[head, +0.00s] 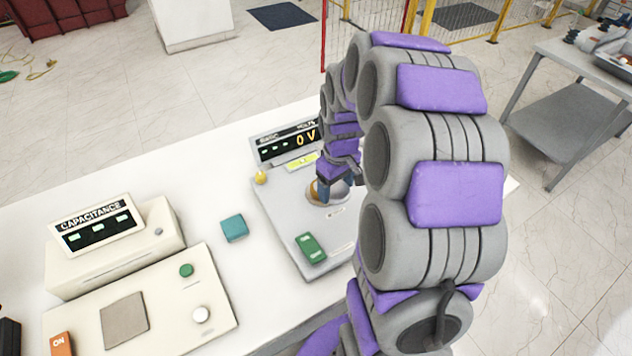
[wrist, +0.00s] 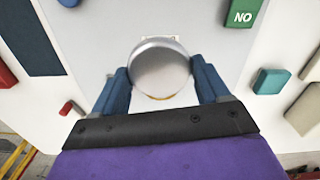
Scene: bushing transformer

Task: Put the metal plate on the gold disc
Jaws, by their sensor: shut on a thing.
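The metal plate (wrist: 160,68) is a round silver disc between the blue fingers of my gripper (wrist: 160,84) in the wrist view. My gripper is shut on it, one finger at each side. A thin gold edge of the gold disc (wrist: 161,97) shows just below the plate; the plate hides most of it. I cannot tell whether the plate touches the disc. In the head view my gripper (head: 326,190) is low over the grey panel (head: 283,203), at the round spot below the display, and largely covers the plate and disc.
The display (head: 290,141) at the panel's back reads 0 V. A green block (head: 311,248) is on the panel's front; a teal block (head: 234,228) lies left of it on the white table. The capacitance unit (head: 115,245) stands further left. A grey side table (head: 580,115) is at far right.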

